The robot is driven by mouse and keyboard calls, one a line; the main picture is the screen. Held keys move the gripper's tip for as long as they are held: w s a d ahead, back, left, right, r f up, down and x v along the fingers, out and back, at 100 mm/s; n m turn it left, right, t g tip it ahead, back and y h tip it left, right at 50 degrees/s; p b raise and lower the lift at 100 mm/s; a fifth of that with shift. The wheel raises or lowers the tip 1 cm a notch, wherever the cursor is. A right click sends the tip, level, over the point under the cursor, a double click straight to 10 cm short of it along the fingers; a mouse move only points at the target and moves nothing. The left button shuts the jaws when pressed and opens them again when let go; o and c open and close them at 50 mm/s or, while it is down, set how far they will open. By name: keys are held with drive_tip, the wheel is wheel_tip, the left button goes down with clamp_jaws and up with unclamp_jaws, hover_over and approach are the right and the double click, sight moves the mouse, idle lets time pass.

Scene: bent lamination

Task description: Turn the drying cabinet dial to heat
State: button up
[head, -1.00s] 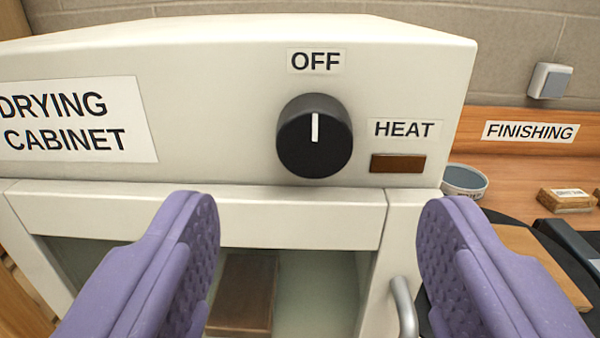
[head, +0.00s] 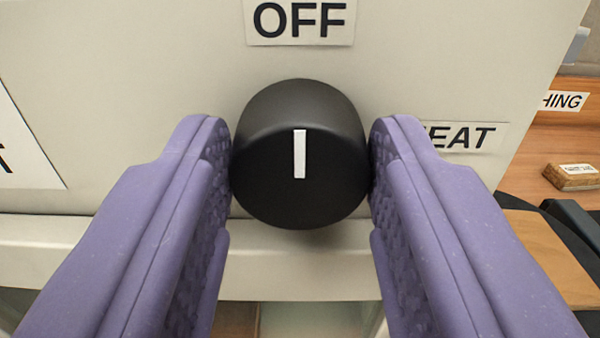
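The black dial (head: 300,180) is on the cream front panel of the drying cabinet (head: 140,100). Its white pointer line stands upright, toward the OFF label (head: 300,20) above it. My gripper (head: 300,160) has one purple finger on the left and one on the right of the dial. Both fingertips meet its sides with no visible gap, so the gripper is shut on the dial. The HEAT label (head: 465,137) is to the right of the dial, its first letter hidden by the right finger. The brown panel under that label is hidden.
The cabinet's lower frame edge (head: 300,275) runs below the dial. At the right are a wooden bench with a small labelled block (head: 572,176), a flat wooden board (head: 550,255) and a partly visible FINISHING sign (head: 564,101).

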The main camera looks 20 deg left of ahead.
drive_tip(key=shift+m, duration=0.3)
drive_tip(key=m+b, duration=0.1)
drive_tip(key=m, duration=0.3)
drive_tip(key=shift+d+f, duration=0.1)
drive_tip(key=shift+d, duration=0.05)
drive_tip(key=m+b, duration=0.1)
drive_tip(key=m, duration=0.4)
drive_tip(key=m+b, duration=0.1)
drive_tip(key=m, duration=0.2)
drive_tip(key=shift+d+f+m, duration=0.1)
drive_tip(key=shift+f+m, duration=0.05)
drive_tip(key=shift+m, duration=0.15)
drive_tip(key=m+b, duration=0.2)
drive_tip(key=m, duration=0.2)
drive_tip(key=shift+m, duration=0.3)
drive_tip(key=o, duration=1)
